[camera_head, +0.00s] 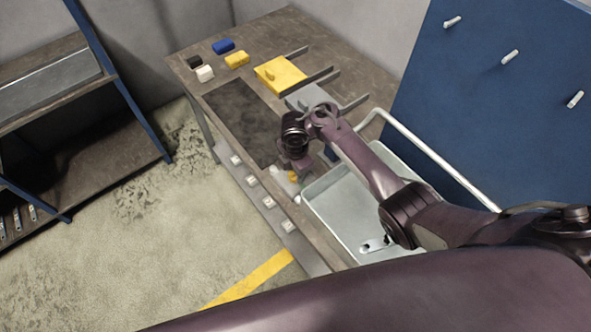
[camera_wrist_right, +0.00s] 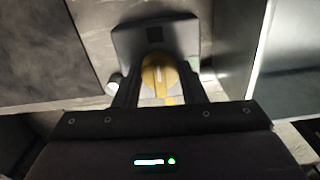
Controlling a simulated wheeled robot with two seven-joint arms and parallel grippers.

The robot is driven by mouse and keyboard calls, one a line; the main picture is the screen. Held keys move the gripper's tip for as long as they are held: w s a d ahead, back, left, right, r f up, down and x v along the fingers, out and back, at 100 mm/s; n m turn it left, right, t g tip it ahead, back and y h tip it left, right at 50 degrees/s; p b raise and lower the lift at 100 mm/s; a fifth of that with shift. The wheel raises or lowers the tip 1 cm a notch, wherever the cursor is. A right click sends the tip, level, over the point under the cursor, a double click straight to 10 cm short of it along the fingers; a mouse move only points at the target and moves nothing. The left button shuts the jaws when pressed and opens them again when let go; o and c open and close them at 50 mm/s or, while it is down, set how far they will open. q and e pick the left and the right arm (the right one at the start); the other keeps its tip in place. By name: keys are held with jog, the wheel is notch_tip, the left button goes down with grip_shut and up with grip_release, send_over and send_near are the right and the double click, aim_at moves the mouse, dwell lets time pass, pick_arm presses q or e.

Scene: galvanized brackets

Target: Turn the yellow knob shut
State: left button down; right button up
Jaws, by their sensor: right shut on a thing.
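My right gripper (camera_wrist_right: 158,88) is shut on the knob, with one dark finger on each side. In the head view a small yellow part of the knob (camera_head: 293,176) shows below my right gripper (camera_head: 288,170), near the front edge of the bench. The wrist hides most of it there. My left gripper is not in view.
A pale tray (camera_head: 335,215) with a metal bracket (camera_head: 376,244) lies right of the knob. A dark mat (camera_head: 240,120), yellow box (camera_head: 280,75) and small blocks (camera_head: 237,59) lie farther back. A blue pegboard (camera_head: 490,110) stands at right. Several pale fittings line the front edge.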

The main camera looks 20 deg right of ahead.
jog(key=shift+s+a+n, duration=0.1)
jog(key=shift+n, duration=0.3)
jog(key=o, duration=1)
notch_tip(320, 180, up, 5)
jog(key=shift+a+r, duration=0.1)
jog(key=shift+a, duration=0.05)
jog(key=shift+w+a+r+b, duration=0.35)
jog(key=shift+w+r, duration=0.1)
jog(key=shift+r, duration=0.2)
jog(key=shift+d+r, duration=0.1)
jog(key=shift+r, duration=0.3)
jog(key=shift+s+d+r+b, duration=0.2)
jog(key=shift+s+d+b, duration=0.1)
jog(key=shift+s+d, duration=0.1)
